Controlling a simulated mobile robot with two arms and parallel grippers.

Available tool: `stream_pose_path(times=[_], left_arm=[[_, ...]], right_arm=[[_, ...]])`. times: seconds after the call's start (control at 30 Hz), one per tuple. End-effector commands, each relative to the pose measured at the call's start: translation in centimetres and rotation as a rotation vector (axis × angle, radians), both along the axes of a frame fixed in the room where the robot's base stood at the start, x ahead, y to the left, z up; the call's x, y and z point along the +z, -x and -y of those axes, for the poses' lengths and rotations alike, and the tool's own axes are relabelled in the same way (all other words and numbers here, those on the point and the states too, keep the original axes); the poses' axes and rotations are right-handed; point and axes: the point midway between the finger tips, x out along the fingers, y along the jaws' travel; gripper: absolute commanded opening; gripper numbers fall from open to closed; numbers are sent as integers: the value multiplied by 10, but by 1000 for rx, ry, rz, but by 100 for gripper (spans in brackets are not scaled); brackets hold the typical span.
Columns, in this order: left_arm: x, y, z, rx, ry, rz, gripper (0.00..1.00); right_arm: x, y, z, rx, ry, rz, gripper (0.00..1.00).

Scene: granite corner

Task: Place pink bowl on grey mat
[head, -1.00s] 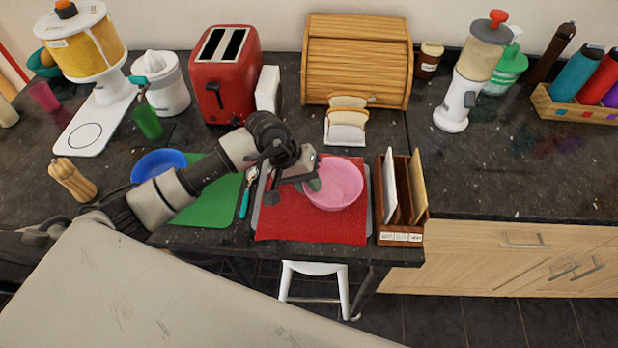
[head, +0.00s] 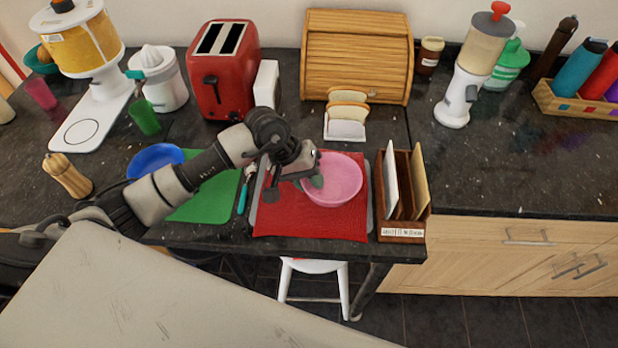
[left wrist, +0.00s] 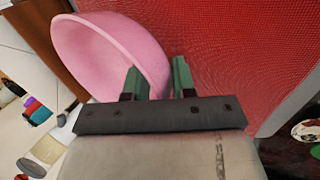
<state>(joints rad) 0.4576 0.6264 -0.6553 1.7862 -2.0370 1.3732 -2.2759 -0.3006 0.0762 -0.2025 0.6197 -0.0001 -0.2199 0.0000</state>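The pink bowl (head: 335,182) rests on the red mat (head: 310,225) near the counter's front edge. A grey mat (head: 371,205) shows only as narrow edges from under the red mat; the rest is covered. My left gripper (head: 312,180) is at the bowl's left rim. In the left wrist view, the bowl (left wrist: 105,45) lies to the left and its rim passes between my two green fingertips (left wrist: 160,82). One finger is inside the bowl and the other outside, with room between them, so the gripper looks open. My right gripper is not in view.
A teal-handled utensil (head: 242,198), a green mat (head: 205,195) and a blue bowl (head: 155,160) lie to the left. A brown letter rack (head: 402,235) stands close on the right. A toast rack (head: 345,130) is behind. Open counter (head: 520,175) lies farther right.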

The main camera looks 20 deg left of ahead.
Motion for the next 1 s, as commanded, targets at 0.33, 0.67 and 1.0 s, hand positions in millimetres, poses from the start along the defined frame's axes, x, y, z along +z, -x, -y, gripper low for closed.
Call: stream_pose_path(times=[0.33, 0.67, 1.0], left_arm=[[-9, 5, -3, 1, -17, -25, 43], [27, 4, -19, 2, -19, -11, 43], [94, 9, -50, 2, -10, -8, 43]], right_arm=[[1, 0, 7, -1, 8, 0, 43], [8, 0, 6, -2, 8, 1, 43], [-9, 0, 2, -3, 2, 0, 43]])
